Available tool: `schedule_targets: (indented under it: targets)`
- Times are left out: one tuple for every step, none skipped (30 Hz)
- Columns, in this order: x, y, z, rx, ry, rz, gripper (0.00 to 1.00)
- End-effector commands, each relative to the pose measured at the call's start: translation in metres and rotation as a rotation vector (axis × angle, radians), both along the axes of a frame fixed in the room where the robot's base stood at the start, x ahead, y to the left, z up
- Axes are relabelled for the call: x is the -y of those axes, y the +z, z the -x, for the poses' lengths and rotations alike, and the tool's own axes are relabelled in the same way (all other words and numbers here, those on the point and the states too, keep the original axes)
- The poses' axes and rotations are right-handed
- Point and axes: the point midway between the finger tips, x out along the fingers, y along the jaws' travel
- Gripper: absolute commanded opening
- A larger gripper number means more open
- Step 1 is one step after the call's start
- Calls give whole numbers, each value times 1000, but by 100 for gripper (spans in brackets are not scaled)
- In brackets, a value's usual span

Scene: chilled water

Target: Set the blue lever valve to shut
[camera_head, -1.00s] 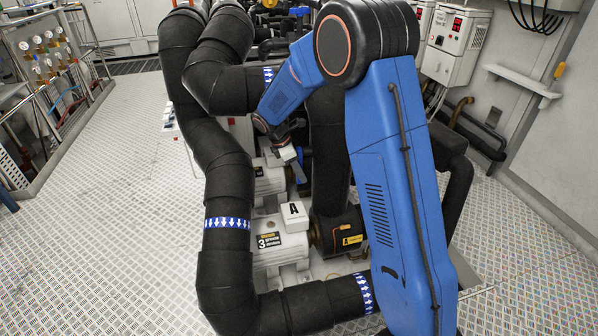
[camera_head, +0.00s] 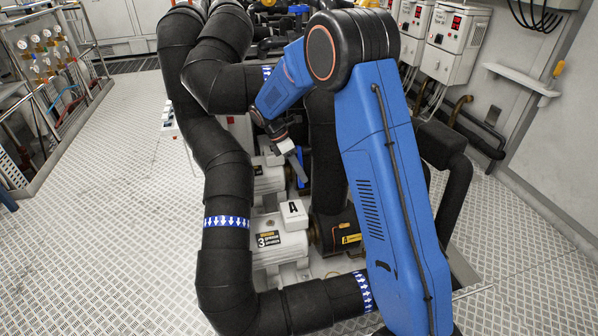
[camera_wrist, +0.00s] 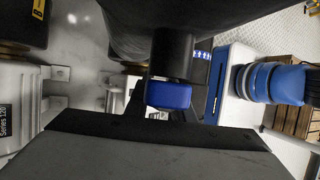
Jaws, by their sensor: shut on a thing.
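My gripper (camera_head: 292,151) is among the pipes at the centre of the head view, beside the thick black vertical pipe. It is shut on the blue lever (camera_head: 301,172), whose blue strip shows just below and right of the jaws. In the wrist view a blue end piece (camera_wrist: 168,95) with a black cylinder stands just beyond the dark gripper body, which hides the contact. The valve body is hidden behind my arm and the pipes, so I cannot tell the lever's exact angle to its pipe.
A thick black pipe (camera_head: 228,180) with blue-and-white arrow bands runs left of my gripper. Control boxes (camera_head: 448,48) hang on the right wall. A gauge rack (camera_head: 45,60) stands at far left. Floor at left is clear.

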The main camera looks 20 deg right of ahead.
Motion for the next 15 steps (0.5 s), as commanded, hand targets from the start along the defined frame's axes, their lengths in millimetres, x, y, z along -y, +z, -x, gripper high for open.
schedule_targets:
  targets:
    - [0,1,1,-27,-1,-1,0]
    - [0,1,2,-42,0,0,0]
    - [0,2,3,-59,0,0,0]
    - [0,2,5,-69,1,0,0]
    - [0,2,5,-77,0,-1,0]
    - [0,3,6,-84,0,-2,0]
    - [0,3,6,-87,0,-2,0]
    - [0,3,6,-88,1,-2,0]
    - [0,3,6,-89,0,-2,0]
    - [0,3,6,-89,0,-2,0]
    - [-1,3,6,-89,0,-2,0]
    - [-1,3,6,-88,1,-2,0]
    - [-1,3,6,-88,1,-2,0]
    - [-1,3,6,-88,1,-2,0]
    - [-1,3,6,-88,0,-2,0]
